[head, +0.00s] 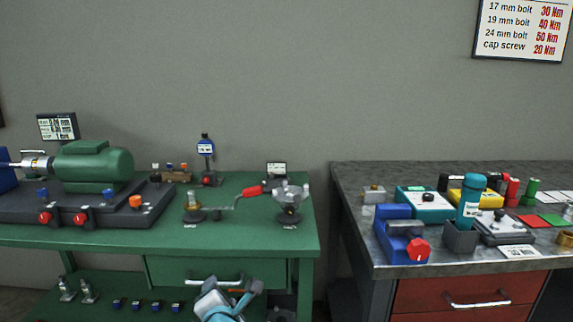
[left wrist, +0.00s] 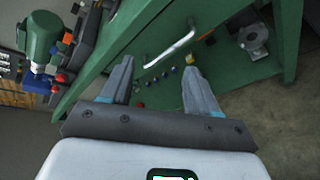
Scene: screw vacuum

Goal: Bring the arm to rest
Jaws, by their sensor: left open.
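My left gripper (head: 232,287) shows at the bottom of the head view, in front of the green bench's drawer. In the left wrist view its two grey fingers (left wrist: 157,78) stand apart with nothing between them. Beyond them are the drawer's silver handle (left wrist: 170,49) and the lower shelf, which lie apart from the fingers as far as I can tell. The right gripper is in neither view.
The green bench (head: 240,183) carries a green motor (head: 93,165) and a hand-cranked device with a red grip (head: 248,191). A grey-topped bench (head: 350,180) with several tools stands at right. A gap separates the benches. Bare floor (left wrist: 265,125) shows at the wrist view's right.

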